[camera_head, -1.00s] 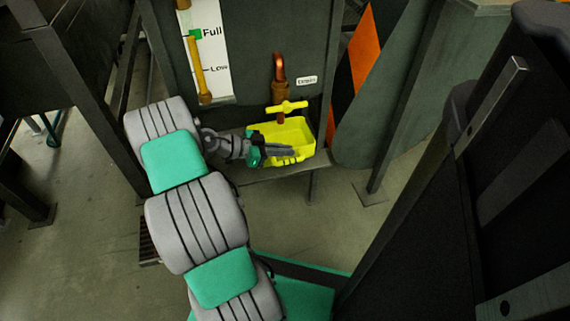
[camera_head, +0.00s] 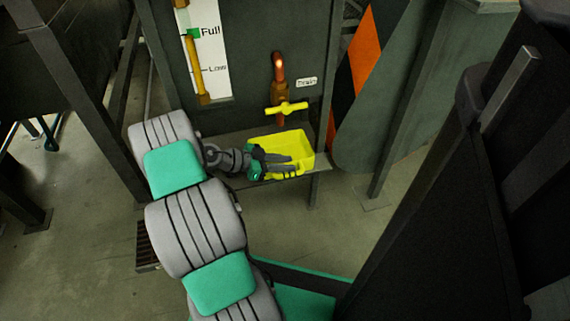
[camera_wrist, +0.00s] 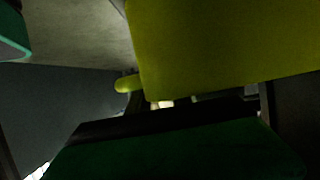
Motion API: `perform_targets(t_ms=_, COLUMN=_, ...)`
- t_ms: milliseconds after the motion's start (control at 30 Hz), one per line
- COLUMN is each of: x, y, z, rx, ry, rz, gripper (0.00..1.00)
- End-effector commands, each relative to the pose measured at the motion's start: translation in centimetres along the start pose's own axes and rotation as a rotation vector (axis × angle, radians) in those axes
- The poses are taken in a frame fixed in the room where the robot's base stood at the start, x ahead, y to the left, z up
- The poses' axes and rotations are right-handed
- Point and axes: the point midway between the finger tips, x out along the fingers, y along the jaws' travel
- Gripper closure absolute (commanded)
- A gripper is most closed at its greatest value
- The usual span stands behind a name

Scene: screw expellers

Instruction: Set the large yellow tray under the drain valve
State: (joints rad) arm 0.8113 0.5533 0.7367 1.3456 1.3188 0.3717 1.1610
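The large yellow tray (camera_head: 306,146) is below the drain valve (camera_head: 280,85), a copper pipe with a yellow cross handle (camera_head: 286,108). The tray is upright and low over the shelf, near its front edge. I cannot tell whether it touches the shelf. My gripper (camera_head: 284,165) reaches in from the left to the tray's near side and appears shut on it, though the grip itself is partly hidden. In the wrist view, a yellow tray surface (camera_wrist: 225,45) fills the upper right, close to the camera.
The dark metal shelf (camera_head: 240,184) juts from the machine front. A level gauge (camera_head: 207,50) is at the upper left and a small label (camera_head: 307,82) beside the valve. Metal legs stand on both sides. A large dark structure (camera_head: 440,220) fills the right. Open floor shows below.

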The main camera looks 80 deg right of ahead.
Motion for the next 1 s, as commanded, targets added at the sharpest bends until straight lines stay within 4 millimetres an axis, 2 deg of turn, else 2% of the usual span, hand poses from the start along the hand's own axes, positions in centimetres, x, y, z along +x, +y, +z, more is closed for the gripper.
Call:
perform_targets(t_ms=167, x=-0.8, y=-0.1, z=-0.3, rx=-0.001, ry=0.0, rz=-0.002, gripper=0.75)
perform_targets(t_ms=267, x=-2.8, y=-0.1, z=-0.5, rx=-0.001, ry=0.001, rz=-0.004, gripper=0.75)
perform_targets(t_ms=500, x=-9.0, y=-0.1, z=-0.5, rx=-0.001, ry=0.0, rz=-0.004, gripper=0.75)
perform_targets(t_ms=600, x=-10.8, y=-0.1, z=-0.4, rx=-0.002, ry=0.001, rz=-0.002, gripper=0.75)
perform_targets(t_ms=733, x=-11.9, y=-0.1, z=-0.2, rx=-0.001, ry=0.0, rz=0.0, gripper=0.75)
perform_targets(t_ms=1000, x=-12.1, y=0.0, z=-0.1, rx=0.0, ry=0.0, rz=0.001, gripper=0.75)
